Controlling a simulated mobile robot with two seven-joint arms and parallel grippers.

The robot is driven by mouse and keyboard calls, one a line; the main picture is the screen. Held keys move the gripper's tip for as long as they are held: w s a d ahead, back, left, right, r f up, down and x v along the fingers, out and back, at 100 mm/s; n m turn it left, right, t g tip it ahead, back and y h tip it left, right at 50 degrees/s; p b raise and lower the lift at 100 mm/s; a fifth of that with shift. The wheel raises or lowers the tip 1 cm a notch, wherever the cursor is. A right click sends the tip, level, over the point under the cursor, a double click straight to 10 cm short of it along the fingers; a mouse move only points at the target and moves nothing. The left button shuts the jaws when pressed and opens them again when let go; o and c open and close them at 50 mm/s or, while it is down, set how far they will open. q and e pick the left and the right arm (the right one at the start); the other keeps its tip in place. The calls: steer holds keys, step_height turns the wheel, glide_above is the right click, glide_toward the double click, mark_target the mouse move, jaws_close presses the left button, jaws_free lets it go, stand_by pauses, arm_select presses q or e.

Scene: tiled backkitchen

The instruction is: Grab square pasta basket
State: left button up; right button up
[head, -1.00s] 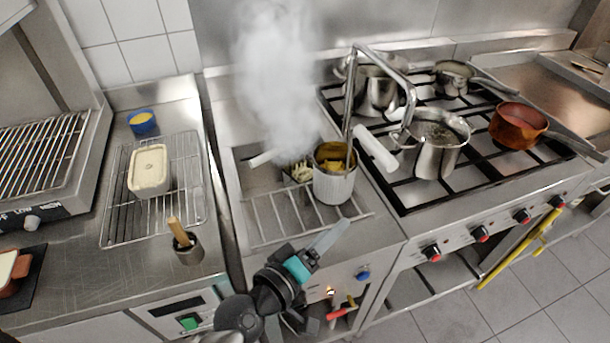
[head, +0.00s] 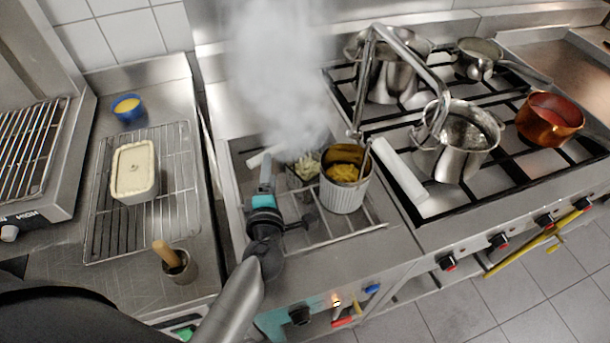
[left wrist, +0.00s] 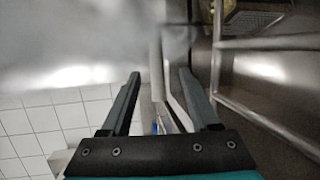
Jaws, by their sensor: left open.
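The square pasta basket (head: 305,171), holding pale pasta, sits in the cooker well at the back, behind and left of a round ribbed basket with yellow pasta (head: 345,190). Its pale handle (head: 262,158) sticks out to the left. My left gripper (head: 266,163) is open over the left of the well, its tips close to this handle. In the left wrist view, a pale bar (left wrist: 157,68) shows between the two open fingers (left wrist: 157,80), apparently the handle. I cannot tell if they touch. Steam and my gripper partly hide the basket. My right gripper is not in view.
Steam (head: 270,75) rises over the well. A wire grate (head: 330,236) lies in front of the baskets.

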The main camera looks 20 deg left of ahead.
arm_select(q)
steer(key=b+x, duration=0.1)
steer(key=x, duration=0.9)
steer(key=shift+w+d+r+b, duration=0.2)
steer(key=shift+w+r+b, duration=0.05)
steer(key=shift+b, duration=0.1)
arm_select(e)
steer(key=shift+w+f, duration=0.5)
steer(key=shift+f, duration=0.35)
arm_select(q)
jaws_close()
steer(key=shift+r, duration=0.15)
